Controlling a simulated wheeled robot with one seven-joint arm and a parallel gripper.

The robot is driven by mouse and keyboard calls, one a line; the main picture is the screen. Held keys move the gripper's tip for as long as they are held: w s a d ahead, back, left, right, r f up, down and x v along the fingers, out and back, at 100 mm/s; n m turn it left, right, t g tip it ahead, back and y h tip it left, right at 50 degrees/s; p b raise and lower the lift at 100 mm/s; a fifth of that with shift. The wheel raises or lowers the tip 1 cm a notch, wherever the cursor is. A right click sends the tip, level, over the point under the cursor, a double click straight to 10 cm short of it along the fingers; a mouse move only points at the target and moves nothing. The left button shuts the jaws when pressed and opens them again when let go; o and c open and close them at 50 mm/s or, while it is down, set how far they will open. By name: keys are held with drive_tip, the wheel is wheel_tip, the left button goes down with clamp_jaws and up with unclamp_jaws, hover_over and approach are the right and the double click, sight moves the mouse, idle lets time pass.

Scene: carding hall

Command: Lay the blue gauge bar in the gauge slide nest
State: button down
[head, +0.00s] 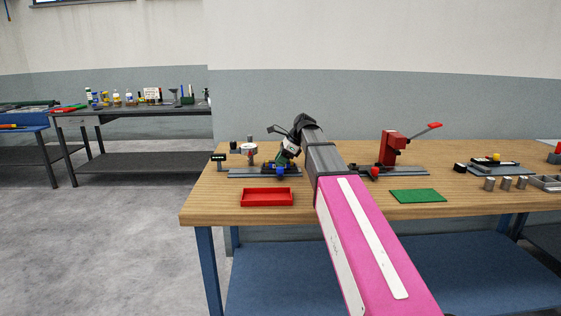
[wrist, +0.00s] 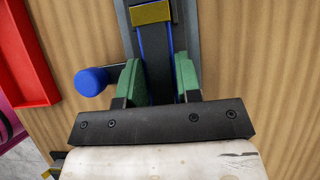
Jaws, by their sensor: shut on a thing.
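In the wrist view my gripper (wrist: 160,82) has its two green pads closed on a narrow piece with blue sides and a dark top, which I take to be the blue gauge bar (wrist: 141,45). It lies lengthwise along the grey rail (wrist: 188,20), with a brass-coloured block (wrist: 151,13) at its far end. Whether it rests on the rail or is just above it, I cannot tell. The nest is not clearly visible under the pads. In the head view my gripper (head: 281,162) is low over the left rail fixture (head: 240,173) on the wooden bench.
A blue round knob (wrist: 91,80) sticks out left of my gripper. A red tray (head: 266,198) stands in front of the fixture. A red lever press (head: 392,148) and a green mat (head: 418,196) are to the right.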

drive_tip(key=c, duration=0.8)
unclamp_jaws()
drive_tip(key=v, duration=1.2)
drive_tip(key=shift+r, duration=0.1)
